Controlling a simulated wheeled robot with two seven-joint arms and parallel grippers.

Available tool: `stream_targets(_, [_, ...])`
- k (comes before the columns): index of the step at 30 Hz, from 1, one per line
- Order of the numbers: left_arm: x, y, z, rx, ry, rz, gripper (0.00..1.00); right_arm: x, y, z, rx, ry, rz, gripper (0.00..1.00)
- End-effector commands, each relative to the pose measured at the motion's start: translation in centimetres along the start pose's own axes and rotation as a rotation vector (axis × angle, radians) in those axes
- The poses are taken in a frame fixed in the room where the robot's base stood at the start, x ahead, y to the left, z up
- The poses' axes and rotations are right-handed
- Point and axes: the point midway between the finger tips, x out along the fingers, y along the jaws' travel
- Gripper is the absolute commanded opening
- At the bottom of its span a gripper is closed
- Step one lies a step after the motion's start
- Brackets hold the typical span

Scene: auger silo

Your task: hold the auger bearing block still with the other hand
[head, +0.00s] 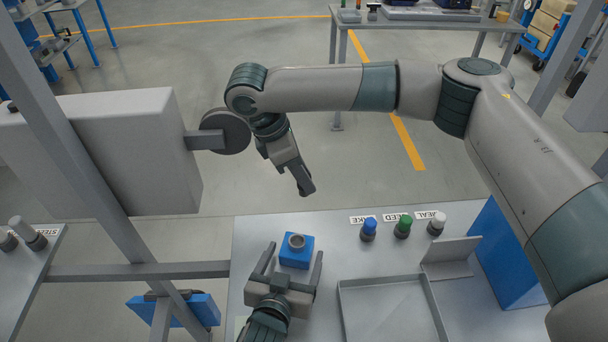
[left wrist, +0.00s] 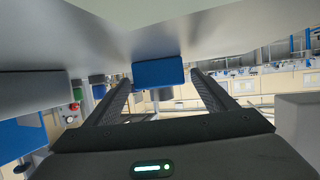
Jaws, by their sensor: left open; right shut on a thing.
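The auger bearing block, a blue block with a grey ring on top (head: 297,258), sits on the grey bench in the head view. It also shows as a blue block in the left wrist view (left wrist: 158,72). My left gripper (head: 295,248) is open, with one finger on each side of the block. In the left wrist view (left wrist: 159,78) narrow gaps show between the fingers and the block. My right gripper (head: 305,190) is shut, pointing down beyond the bench's far edge; what it holds cannot be made out.
Knobs with blue (head: 369,228), green (head: 404,223) and white tops (head: 437,221) stand right of the block, behind a shallow tray (head: 436,304). A grey box (head: 120,150) carries a round disc (head: 240,136) at left. A frame post (head: 85,150) crosses the left side.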

Motion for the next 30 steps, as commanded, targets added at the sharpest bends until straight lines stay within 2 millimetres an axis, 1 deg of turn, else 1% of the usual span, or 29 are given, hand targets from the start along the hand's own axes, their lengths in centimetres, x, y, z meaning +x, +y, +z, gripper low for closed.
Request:
stream_targets(1, [-0.8, 0.0, 0.0, -0.001, 0.0, 0.001, 0.78, 0.0, 0.0, 0.0, 0.0, 0.0, 0.0, 0.0])
stream_targets(9, [-5.7, 0.0, -0.1, -0.001, 0.001, 0.001, 0.78, -0.1, 0.0, 0.0, 0.0, 0.0, 0.0, 0.0])
stream_targets(12, [-7.3, 0.0, -0.2, -0.002, 0.002, 0.0, 0.78, -0.1, 0.0, 0.0, 0.0, 0.0, 0.0, 0.0])
stream_targets(15, [-8.4, 0.0, -0.2, -0.001, 0.003, 0.0, 0.78, -0.1, 0.0, 0.0, 0.0, 0.0, 0.0, 0.0])
stream_targets(21, [-9.5, 0.0, -0.2, 0.0, 0.004, -0.001, 0.78, -0.1, 0.0, 0.0, 0.0, 0.0, 0.0, 0.0])
stream_targets(30, [-9.6, 0.0, -0.3, 0.0, 0.005, 0.0, 0.78, -0.1, 0.0, 0.0, 0.0, 0.0, 0.0, 0.0])
